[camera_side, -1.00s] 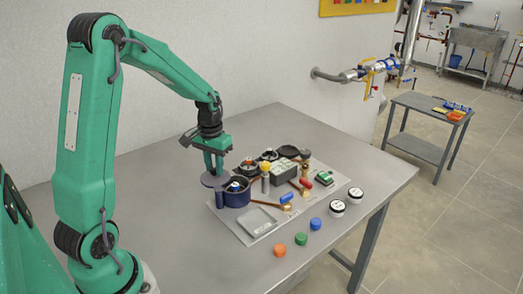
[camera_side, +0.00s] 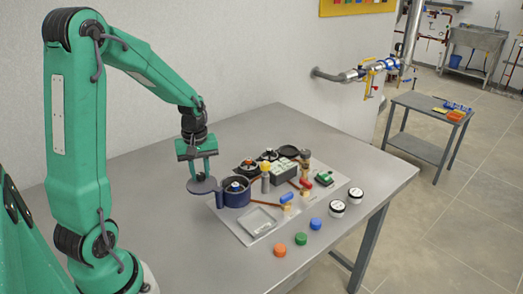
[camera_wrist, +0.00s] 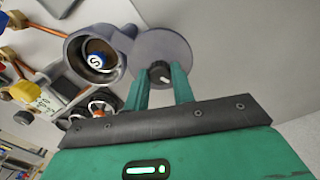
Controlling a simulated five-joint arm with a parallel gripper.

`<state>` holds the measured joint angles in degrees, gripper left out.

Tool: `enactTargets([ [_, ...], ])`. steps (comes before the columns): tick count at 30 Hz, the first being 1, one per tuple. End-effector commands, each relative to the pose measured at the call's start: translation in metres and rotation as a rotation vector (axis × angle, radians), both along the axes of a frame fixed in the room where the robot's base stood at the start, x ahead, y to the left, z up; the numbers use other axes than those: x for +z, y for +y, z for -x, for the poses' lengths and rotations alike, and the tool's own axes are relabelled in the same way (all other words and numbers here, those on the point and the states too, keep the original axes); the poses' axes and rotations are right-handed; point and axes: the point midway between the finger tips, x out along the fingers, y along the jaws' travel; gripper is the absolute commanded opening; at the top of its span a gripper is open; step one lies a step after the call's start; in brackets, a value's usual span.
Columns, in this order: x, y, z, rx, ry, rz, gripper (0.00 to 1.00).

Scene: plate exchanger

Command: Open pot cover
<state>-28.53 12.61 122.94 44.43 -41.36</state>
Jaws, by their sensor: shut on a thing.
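The pot (camera_side: 237,192) is dark blue and stands at the left of the board, with its top open. A blue item marked with an S (camera_wrist: 97,60) sits inside it, clear in the wrist view. The round grey pot cover (camera_side: 201,186) is off to the left of the pot, held level at about rim height. My gripper (camera_side: 200,172) is above the cover, with its fingers shut on the dark knob (camera_wrist: 160,74) at the cover's middle. In the wrist view the cover (camera_wrist: 172,45) lies beside the pot (camera_wrist: 78,45), with its edge close to the rim.
The light board (camera_side: 245,238) carries a small tray (camera_side: 258,221), a grey box (camera_side: 284,175), dark round burners and valves with coloured handles. Orange, green and blue caps (camera_side: 301,239) and two white-topped jars (camera_side: 337,208) stand at the front right. The table left of the pot is bare.

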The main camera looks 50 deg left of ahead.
Motion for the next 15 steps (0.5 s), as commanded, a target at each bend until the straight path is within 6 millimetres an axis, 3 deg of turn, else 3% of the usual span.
enactTargets([
  [15, -0.0001, -0.0020, 0.0039, 0.069, 0.001, 0.001, 0.00],
])
